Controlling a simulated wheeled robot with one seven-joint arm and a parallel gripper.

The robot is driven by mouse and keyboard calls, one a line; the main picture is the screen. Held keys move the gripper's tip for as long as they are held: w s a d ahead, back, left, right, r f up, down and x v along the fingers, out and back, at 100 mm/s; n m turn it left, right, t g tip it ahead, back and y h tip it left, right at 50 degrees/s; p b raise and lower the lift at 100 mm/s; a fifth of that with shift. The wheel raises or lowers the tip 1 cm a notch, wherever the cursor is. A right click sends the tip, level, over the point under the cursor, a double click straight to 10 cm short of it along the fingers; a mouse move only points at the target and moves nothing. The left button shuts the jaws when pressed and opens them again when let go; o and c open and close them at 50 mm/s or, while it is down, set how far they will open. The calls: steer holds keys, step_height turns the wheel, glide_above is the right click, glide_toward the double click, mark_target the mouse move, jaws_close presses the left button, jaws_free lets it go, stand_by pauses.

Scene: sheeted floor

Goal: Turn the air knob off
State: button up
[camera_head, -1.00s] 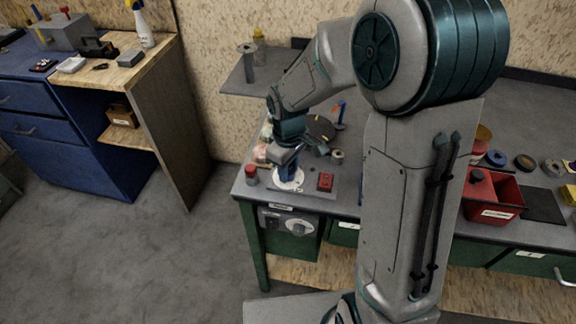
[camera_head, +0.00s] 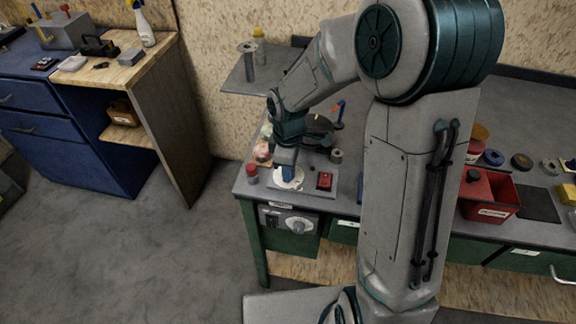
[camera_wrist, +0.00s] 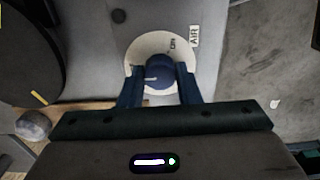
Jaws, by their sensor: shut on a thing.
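The air knob (camera_wrist: 158,70) is a round blue knob on a white disc (camera_wrist: 137,50). The disc has "ON" printed near its edge, and an "AIR" label (camera_wrist: 194,37) sits beside it. A short white mark shows on the knob's lower left side, away from "ON". My gripper (camera_wrist: 159,74) is shut on the knob, one finger on each side. In the head view the white disc (camera_head: 291,184) lies on the bench's front left part. My gripper (camera_head: 288,168) comes down onto it from above and hides most of the knob.
A red switch box (camera_head: 324,181) stands right of the disc, and a small red-capped item (camera_head: 252,174) stands left. A dark round plate (camera_wrist: 25,50) is near the gripper. A red bin (camera_head: 494,199) is farther right on the bench. Open floor (camera_head: 150,255) lies left.

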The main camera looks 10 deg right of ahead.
steer(key=shift+w+r, duration=0.1)
steer(key=o, duration=1)
step_height(320, 180, up, 14)
steer(key=shift+f, duration=0.15)
